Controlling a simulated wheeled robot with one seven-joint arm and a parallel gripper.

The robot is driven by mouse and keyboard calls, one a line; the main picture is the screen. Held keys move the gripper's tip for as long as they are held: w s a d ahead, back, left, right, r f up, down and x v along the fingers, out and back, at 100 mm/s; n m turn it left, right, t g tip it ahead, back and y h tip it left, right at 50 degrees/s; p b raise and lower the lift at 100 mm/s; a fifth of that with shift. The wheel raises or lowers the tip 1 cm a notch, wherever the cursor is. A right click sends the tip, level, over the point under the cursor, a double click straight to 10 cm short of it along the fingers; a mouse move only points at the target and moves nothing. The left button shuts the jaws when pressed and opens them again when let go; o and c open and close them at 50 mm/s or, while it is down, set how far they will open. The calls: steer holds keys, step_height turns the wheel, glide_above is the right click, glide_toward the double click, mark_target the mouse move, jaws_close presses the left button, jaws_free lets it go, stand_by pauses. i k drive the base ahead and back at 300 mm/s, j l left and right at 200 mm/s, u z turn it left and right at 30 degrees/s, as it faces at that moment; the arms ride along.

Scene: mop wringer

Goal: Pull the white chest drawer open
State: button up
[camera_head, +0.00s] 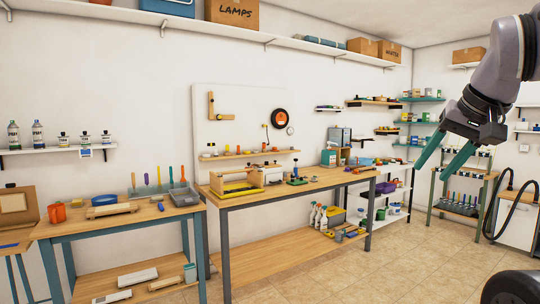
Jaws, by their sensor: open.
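My gripper (432,173) hangs in the upper right with its two teal fingers apart and nothing visible between them. It is in the air, in front of the back corner shelves in the picture. A white cabinet (517,224) also stands on the floor at the right edge, partly behind a black hose. I cannot tell for certain which is the white chest.
The middle workbench (330,182) holds several tools, with bottles on its lower shelf. A left bench (75,227) holds a grey tray and an orange mug. A green-legged rack (433,205) stands at right. The tiled floor (400,265) in front is clear.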

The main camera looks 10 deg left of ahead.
mark_target(271, 178)
steer(key=i+j+u, duration=0.15)
steer(key=i, duration=1.25)
steer(key=i+j+u, duration=0.15)
steer(key=i, duration=1.2)
steer(key=j, duration=0.1)
